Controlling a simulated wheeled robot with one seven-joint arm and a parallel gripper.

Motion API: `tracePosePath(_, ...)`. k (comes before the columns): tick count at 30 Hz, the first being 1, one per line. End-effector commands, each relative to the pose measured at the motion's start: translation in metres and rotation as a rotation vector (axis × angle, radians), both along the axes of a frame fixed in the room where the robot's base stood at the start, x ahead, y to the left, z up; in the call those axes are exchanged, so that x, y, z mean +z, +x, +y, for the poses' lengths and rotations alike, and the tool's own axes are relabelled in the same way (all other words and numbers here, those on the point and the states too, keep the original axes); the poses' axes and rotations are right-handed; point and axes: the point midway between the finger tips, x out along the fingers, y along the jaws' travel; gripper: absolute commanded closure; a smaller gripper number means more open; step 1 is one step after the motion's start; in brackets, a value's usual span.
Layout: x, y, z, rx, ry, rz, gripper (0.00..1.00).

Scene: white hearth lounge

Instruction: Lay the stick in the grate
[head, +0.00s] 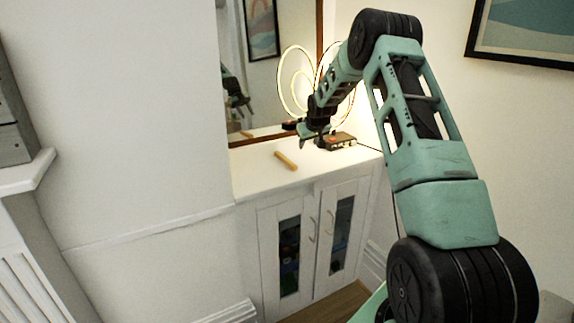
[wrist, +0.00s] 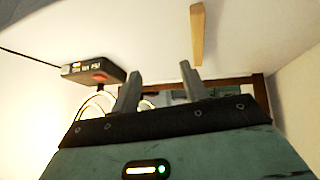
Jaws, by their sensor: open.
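The stick (head: 286,160) is a short, pale wooden piece lying on the white cabinet top. It also shows in the wrist view (wrist: 197,35), beyond the tip of the right-hand finger. My gripper (head: 310,142) is over the back part of the cabinet top, behind and to the right of the stick in the head view. In the wrist view my gripper (wrist: 160,85) has its two grey fingers apart with nothing between them. The stick is apart from the fingers in the head view. The grate is not seen in either view.
A small dark box (head: 341,140) sits on the cabinet top (head: 255,180) right of my gripper; it also shows in the wrist view (wrist: 93,75). A glowing ring lamp (head: 295,80) and a mirror (head: 262,70) stand behind. A white mantel ledge (head: 28,172) is at far left.

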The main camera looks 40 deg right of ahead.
Motion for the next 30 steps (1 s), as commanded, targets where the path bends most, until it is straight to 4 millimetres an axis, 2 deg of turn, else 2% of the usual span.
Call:
tracePosePath(1,-0.019,-0.013,-0.004,-0.007,-0.037,-0.051,0.55)
tracePosePath(4,-0.029,-0.031,-0.003,0.006,-0.09,-0.176,0.55)
tracePosePath(6,-0.033,-0.043,0.006,0.029,-0.106,-0.266,0.55)
tracePosePath(12,-0.038,-0.075,0.044,0.105,-0.07,-0.479,0.55)
tracePosePath(17,-0.035,-0.087,0.064,0.139,-0.034,-0.559,0.55)
tracePosePath(20,-0.036,-0.083,0.067,0.148,-0.027,-0.573,0.55)
tracePosePath(22,-0.04,-0.074,0.065,0.148,-0.026,-0.575,0.55)
tracePosePath(30,-0.061,-0.023,0.052,0.147,-0.028,-0.573,0.55)
